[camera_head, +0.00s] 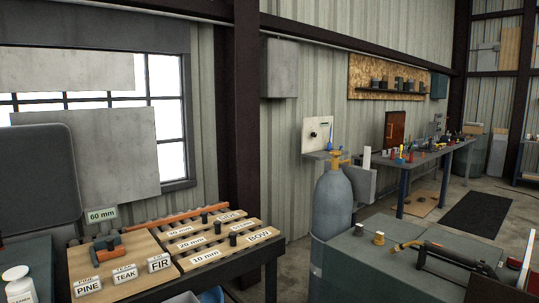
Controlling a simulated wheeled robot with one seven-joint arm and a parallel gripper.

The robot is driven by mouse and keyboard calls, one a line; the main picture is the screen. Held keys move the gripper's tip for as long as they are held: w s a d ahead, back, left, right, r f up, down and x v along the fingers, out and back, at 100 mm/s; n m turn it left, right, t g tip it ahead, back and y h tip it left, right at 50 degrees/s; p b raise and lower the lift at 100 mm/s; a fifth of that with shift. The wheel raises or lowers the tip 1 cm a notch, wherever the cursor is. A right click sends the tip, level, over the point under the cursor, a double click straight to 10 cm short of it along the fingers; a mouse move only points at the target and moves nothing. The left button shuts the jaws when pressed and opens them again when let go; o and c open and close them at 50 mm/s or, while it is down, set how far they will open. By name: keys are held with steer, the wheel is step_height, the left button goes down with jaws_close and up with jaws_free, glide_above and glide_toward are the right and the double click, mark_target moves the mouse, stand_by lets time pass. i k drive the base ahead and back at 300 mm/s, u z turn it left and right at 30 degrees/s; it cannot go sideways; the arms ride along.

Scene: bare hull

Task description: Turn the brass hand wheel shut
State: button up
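A grey gas cylinder (334,208) stands upright right of the picture's middle. A yellow-brass fitting (342,161) sits on its top; it is too small to tell whether this is the brass hand wheel or how far it is turned. A pale wall panel (317,132) behind it carries a small dark round knob. My gripper is not in view.
A dark-framed table (233,264) with labelled wood boards and blocks stands left of the cylinder. A grey-green surface (372,257) with a long dark tool (450,258) lies at right. A long workbench (430,158) with tools runs along the back wall. Floor shows around a dark mat (478,214).

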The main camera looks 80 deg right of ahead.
mark_target(335, 153)
steer(key=z, duration=3.05)
steer(key=i, duration=1.35)
